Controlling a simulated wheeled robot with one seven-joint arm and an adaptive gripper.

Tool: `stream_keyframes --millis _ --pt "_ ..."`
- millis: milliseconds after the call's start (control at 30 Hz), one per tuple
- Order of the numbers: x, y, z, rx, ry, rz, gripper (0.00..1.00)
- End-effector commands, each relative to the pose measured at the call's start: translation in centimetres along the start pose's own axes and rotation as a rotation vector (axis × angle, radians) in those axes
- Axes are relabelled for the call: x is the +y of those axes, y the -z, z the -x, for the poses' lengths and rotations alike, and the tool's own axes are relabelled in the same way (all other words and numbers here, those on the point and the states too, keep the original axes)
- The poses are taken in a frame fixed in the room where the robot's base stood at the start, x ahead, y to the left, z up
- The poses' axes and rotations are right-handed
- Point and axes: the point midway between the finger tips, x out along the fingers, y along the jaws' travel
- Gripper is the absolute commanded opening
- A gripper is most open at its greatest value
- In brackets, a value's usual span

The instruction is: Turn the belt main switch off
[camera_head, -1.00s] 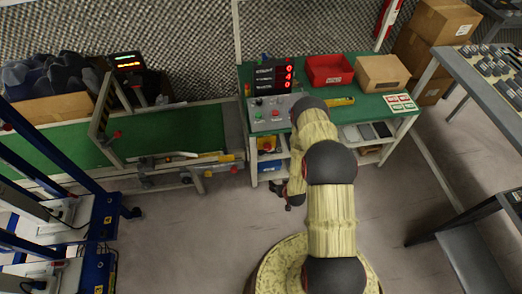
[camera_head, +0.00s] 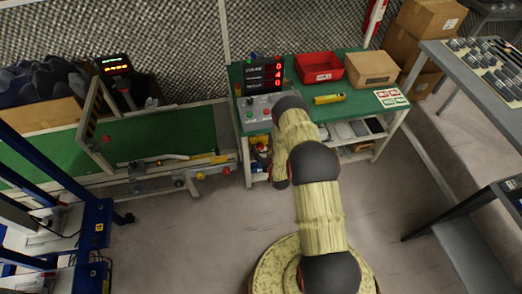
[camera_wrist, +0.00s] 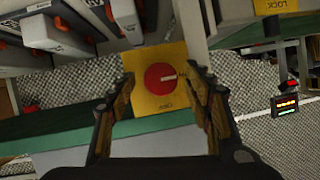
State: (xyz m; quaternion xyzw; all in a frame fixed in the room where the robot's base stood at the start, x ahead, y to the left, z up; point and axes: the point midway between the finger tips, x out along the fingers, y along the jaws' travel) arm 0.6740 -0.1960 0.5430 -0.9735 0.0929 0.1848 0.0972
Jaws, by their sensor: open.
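The main switch (camera_wrist: 160,77) is a round red knob on a square yellow plate (camera_wrist: 142,100), straight ahead in the wrist view. A pale mark on the knob points toward the right of the picture. Small lettering on the plate is too blurred to read surely. My gripper (camera_wrist: 160,82) is open, with one finger at each side of the knob in the picture. I cannot tell whether the fingertips touch it. In the head view my arm bends toward the bench front, and the switch cannot be made out there. The green belt (camera_head: 150,135) runs along the left.
The green bench (camera_head: 358,107) carries a counter display (camera_head: 264,77), a red bin (camera_head: 316,67), a cardboard box (camera_head: 370,68) and a yellow tool (camera_head: 329,99). Blue-framed racks (camera_head: 95,222) stand at the left, grey tables (camera_head: 470,85) at the right. Floor between is clear.

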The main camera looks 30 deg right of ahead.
Motion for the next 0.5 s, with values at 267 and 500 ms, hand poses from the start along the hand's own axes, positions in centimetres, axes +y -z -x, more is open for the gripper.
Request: stream_keyframes --millis 267,500 --pt "-0.03 -0.02 -0.66 -0.001 0.0 -0.001 0.51" --pt "-0.02 0.0 -0.64 -0.001 0.0 -0.001 0.43"
